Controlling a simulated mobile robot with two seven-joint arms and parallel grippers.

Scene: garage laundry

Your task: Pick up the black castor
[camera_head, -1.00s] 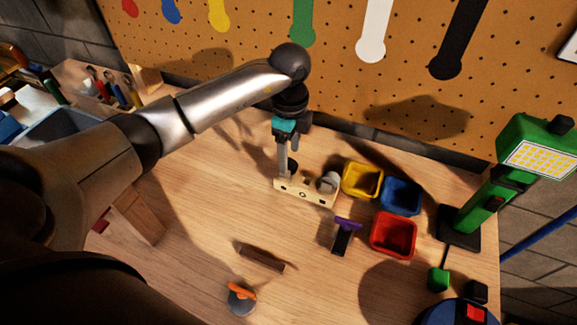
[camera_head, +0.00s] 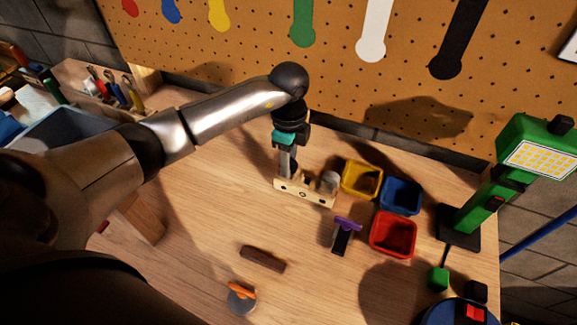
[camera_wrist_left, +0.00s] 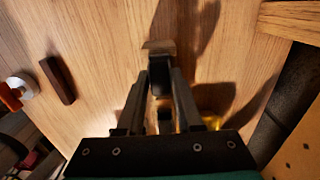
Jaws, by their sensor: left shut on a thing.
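The black castor (camera_wrist_left: 159,75) is a small dark piece between my left fingertips in the left wrist view. My left gripper (camera_head: 288,170) is shut on it, low over the left part of the pale wooden rack (camera_head: 318,199). In the head view the fingers largely hide the castor, and only a dark patch shows beside them. I cannot tell whether the castor still touches the rack. A grey rounded piece (camera_head: 329,181) stands at the rack's right end. My right gripper is not in view.
Yellow (camera_head: 376,193), blue (camera_head: 415,208) and red (camera_head: 411,251) bins stand right of the rack. A purple-handled tool (camera_head: 347,224), a brown block (camera_head: 262,259) and an orange-topped grey piece (camera_head: 240,296) lie in front. A green lamp (camera_head: 487,202) stands right. Bare wood lies left of the brown block.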

